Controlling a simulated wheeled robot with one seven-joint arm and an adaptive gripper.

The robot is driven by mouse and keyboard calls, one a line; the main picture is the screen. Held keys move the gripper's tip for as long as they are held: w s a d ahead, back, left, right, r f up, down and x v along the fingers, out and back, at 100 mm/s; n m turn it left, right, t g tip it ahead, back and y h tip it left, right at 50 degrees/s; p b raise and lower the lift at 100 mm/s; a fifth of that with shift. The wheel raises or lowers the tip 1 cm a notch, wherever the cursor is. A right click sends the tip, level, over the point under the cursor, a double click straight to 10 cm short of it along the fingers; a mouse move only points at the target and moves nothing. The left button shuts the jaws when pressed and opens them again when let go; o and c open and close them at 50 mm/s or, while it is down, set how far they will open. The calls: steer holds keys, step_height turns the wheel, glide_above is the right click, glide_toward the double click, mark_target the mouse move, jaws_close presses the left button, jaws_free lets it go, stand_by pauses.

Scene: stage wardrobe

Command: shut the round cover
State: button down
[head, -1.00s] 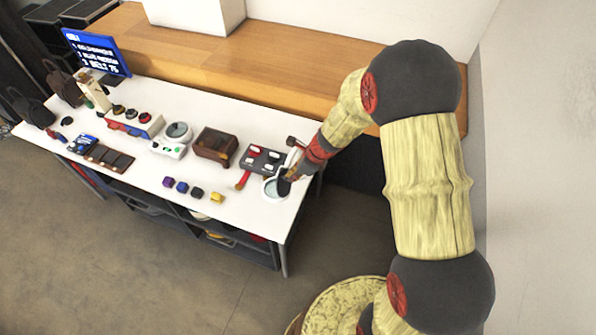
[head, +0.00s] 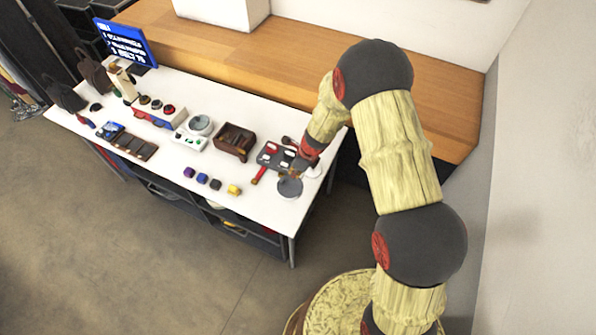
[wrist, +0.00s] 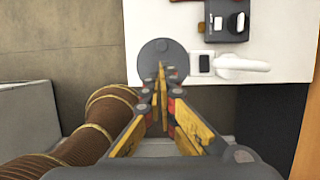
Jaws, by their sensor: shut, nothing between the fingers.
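The round cover (head: 289,188) is a grey disc at the near right corner of the white table. In the head view it looks flat; whatever lies under it is hidden. In the wrist view the grey disc (wrist: 150,53) lies at the table's edge. My gripper (wrist: 163,70) is shut and empty, its fingertips over the disc's lower right part. I cannot tell whether they touch it. In the head view my gripper (head: 302,172) is small and partly hidden by my arm, just behind the disc.
A dark panel with red and white switches (head: 270,154) stands behind the cover. A white handled piece (wrist: 238,64) is close to its right in the wrist view. A brown wooden box (head: 234,140) and several small coloured cubes (head: 203,178) are to the left. The table's front edge is close.

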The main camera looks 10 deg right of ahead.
mark_target(283, 181)
steer(key=w+a+f, duration=0.2)
steer(key=w+a+p, duration=0.1)
steer(key=a, duration=0.1)
steer(key=shift+f, duration=0.4)
steer(key=shift+w+a+f, duration=0.35)
steer(key=shift+a+f, duration=0.15)
steer(key=shift+f, duration=0.2)
steer(key=shift+w+a+f, duration=0.3)
steer(key=shift+a+f, duration=0.15)
steer(key=shift+f, duration=0.2)
steer(key=shift+r, duration=0.15)
